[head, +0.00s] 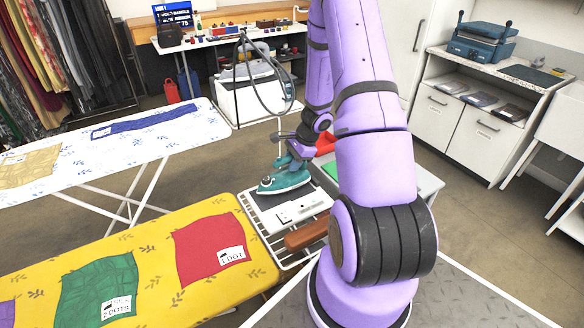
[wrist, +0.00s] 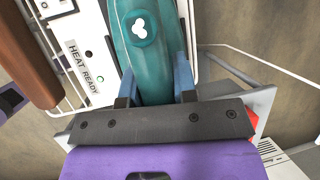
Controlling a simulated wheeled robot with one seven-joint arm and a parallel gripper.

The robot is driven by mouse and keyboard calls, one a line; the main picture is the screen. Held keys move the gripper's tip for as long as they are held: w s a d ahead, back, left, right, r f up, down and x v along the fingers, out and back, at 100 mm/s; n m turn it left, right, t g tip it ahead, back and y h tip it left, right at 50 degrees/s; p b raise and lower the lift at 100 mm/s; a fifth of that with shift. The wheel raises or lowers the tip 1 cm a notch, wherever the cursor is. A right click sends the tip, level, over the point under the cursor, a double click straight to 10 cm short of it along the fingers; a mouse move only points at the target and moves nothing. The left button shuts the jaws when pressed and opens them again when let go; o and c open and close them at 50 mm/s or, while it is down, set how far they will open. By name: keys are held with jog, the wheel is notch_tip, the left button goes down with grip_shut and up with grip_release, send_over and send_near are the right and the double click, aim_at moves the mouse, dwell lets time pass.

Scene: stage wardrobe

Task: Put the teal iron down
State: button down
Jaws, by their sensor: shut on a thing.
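The teal iron (head: 284,183) is at the end of the yellow ironing board, over or on a white iron rest (head: 303,210) with a dark pad and wire rack. I cannot tell whether its soleplate touches the pad. My gripper (head: 297,152) is shut on the iron from above. In the wrist view my blue fingers (wrist: 155,85) lie on either side of the teal body (wrist: 143,60). A panel reading HEAT READY (wrist: 86,62) shows beside it. The iron's underside is hidden.
The yellow ironing board (head: 150,235) with red and green cloths is at the left front. A brown wooden piece (head: 308,232) lies on the rack beside the iron. A white ironing board (head: 110,150) and a white steam station (head: 250,95) stand behind.

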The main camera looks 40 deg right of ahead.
jog(key=shift+f, duration=1.05)
jog(key=shift+f, duration=0.1)
jog(key=c, duration=0.9)
grip_release()
